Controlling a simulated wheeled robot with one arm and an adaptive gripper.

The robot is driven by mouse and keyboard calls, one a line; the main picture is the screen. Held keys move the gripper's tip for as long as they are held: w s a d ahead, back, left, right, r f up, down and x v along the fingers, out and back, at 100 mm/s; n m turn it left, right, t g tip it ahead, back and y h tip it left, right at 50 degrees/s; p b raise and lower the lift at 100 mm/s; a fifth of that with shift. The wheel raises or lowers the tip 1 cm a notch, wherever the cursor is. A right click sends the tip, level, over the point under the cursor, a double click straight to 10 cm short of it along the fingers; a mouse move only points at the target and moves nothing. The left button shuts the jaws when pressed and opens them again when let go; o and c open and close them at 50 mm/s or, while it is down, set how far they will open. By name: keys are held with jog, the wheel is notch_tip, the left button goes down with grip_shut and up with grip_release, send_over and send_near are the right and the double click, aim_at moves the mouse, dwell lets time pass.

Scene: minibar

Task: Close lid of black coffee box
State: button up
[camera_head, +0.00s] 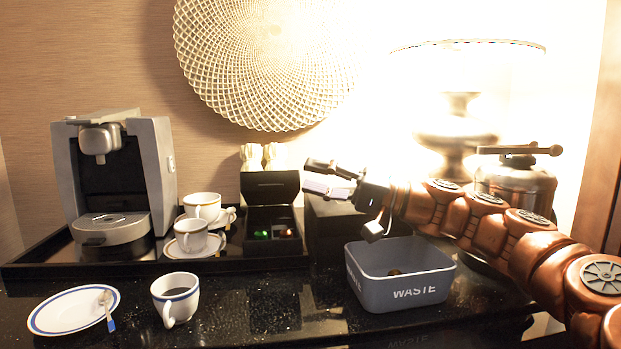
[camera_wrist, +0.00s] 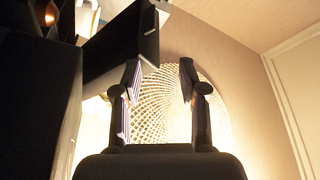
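The black coffee box (camera_head: 261,228) stands on the black tray right of the cups, with green and reddish capsules inside. Its lid (camera_head: 270,187) is open and stands up at the back of the box. My gripper (camera_head: 318,176) is to the right of the raised lid and points left, its two fingers apart with nothing between them. In the wrist view, my gripper (camera_wrist: 159,80) also shows with spread fingers. A dark panel that looks like the lid (camera_wrist: 122,48) is close to the left finger; I cannot tell whether they touch.
A grey waste bin (camera_head: 400,285) stands below my arm. White cups (camera_head: 192,236) and a coffee machine (camera_head: 115,175) are left of the box. A metal pot (camera_head: 516,185) and a bright lamp (camera_head: 458,120) are at the right. A woven disc (camera_head: 265,60) hangs behind.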

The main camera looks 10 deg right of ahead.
jog(key=shift+w+f+b+v, duration=0.15)
jog(key=shift+b+v, duration=0.05)
jog(key=shift+v, duration=1)
jog(key=shift+w+f+b+v, duration=0.15)
jog(key=shift+f+b+v, duration=0.1)
jog(key=shift+v, duration=0.9)
jog(key=shift+w+f+b+v, duration=0.1)
jog(key=shift+w+b+v, duration=0.1)
jog(key=shift+v, duration=1)
jog(key=shift+d, duration=0.1)
jog(key=s+a+r+n+g+h+p, duration=0.2)
jog(key=s+a+g+p, duration=0.1)
jog(key=s+a+p, duration=0.4)
jog(key=s+a+r+n+g+h+p, duration=0.1)
jog(key=s+a+g+h+p, duration=0.25)
jog(key=a, duration=0.55)
jog(key=s+a+f+g+h+p, duration=0.1)
jog(key=s+a+f+h+p, duration=0.25)
jog(key=s+p, duration=0.4)
jog(key=s+d+f+m+g+h+p, duration=0.1)
jog(key=s+d+f+h+p, duration=0.2)
jog(key=s+d+p, duration=0.3)
jog(key=s+d+f+m+g+h+p, duration=0.2)
jog(key=s+d+h+p, duration=0.4)
jog(key=s+d, duration=0.3)
jog(key=shift+s+d+f+m+p, duration=0.2)
jog(key=shift+s+f+m+p, duration=0.15)
jog(key=shift+s+f, duration=0.2)
